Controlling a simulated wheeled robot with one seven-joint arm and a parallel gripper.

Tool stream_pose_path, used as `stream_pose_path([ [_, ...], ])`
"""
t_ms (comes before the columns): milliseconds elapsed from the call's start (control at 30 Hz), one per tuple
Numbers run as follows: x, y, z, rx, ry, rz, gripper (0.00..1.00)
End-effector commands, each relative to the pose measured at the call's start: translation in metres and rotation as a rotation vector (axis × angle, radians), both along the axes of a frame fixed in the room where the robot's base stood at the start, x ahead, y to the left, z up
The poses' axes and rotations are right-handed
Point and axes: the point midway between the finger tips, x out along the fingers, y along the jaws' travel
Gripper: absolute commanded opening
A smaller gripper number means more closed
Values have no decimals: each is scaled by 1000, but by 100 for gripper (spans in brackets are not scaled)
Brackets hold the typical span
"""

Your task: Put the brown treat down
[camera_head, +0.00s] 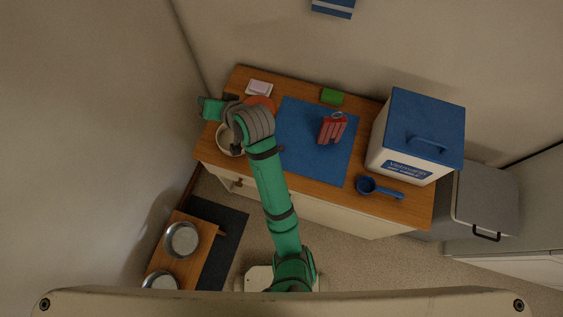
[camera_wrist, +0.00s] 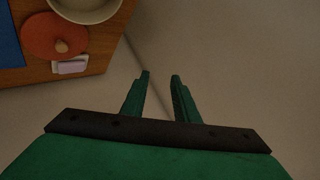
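My gripper (camera_wrist: 161,75) is open, with its two green fingers apart and nothing visible between them. In the head view my green hand (camera_head: 210,108) is out past the counter's left end, near the wall. I cannot make out a brown treat for certain. An orange-red disc (camera_wrist: 42,36) lies on the counter with a small tan, knob-like piece (camera_wrist: 62,46) on it; I cannot tell whether that piece is fixed to it. The disc is partly hidden behind my arm in the head view (camera_head: 262,103). A cream bowl or jar (camera_head: 229,146) stands beside it.
The wooden counter (camera_head: 205,151) holds a blue mat (camera_head: 300,140), a red packet (camera_head: 331,128), a green block (camera_head: 332,96), a pale pink-white block (camera_head: 259,88), a blue scoop (camera_head: 378,187) and a blue-lidded bin (camera_head: 425,125). Metal bowls (camera_head: 181,239) sit on a low stand below.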

Motion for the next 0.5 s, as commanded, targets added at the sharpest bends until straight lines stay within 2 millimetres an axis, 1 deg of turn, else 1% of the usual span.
stream_pose_path([
  [33,-2,11,5,55,-27,-23,28],
  [100,-3,19,11,116,-70,-62,28],
  [200,-7,23,16,187,-123,-127,28],
  [267,-11,23,16,219,-151,-170,28],
  [367,-22,17,11,254,-189,-245,28],
  [500,-44,1,-4,264,-233,-352,28],
])
